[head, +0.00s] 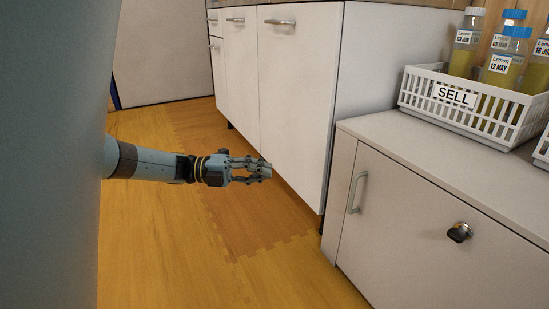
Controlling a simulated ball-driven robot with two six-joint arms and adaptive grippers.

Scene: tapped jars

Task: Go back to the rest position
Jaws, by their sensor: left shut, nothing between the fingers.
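My left gripper (260,170) is shut and empty. It hangs over the wooden floor in the middle of the head view, with its arm coming in from the left. Its fingers point right, toward the white cabinets, and I see nothing held in them. My right gripper is not in view.
A low cabinet (425,238) with a handle and a dark knob (459,232) stands at the right. On it is a white basket (420,88) labelled SELL with labelled jars (503,64). Taller white cabinets (297,100) stand behind the gripper. The wooden floor (190,245) is clear.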

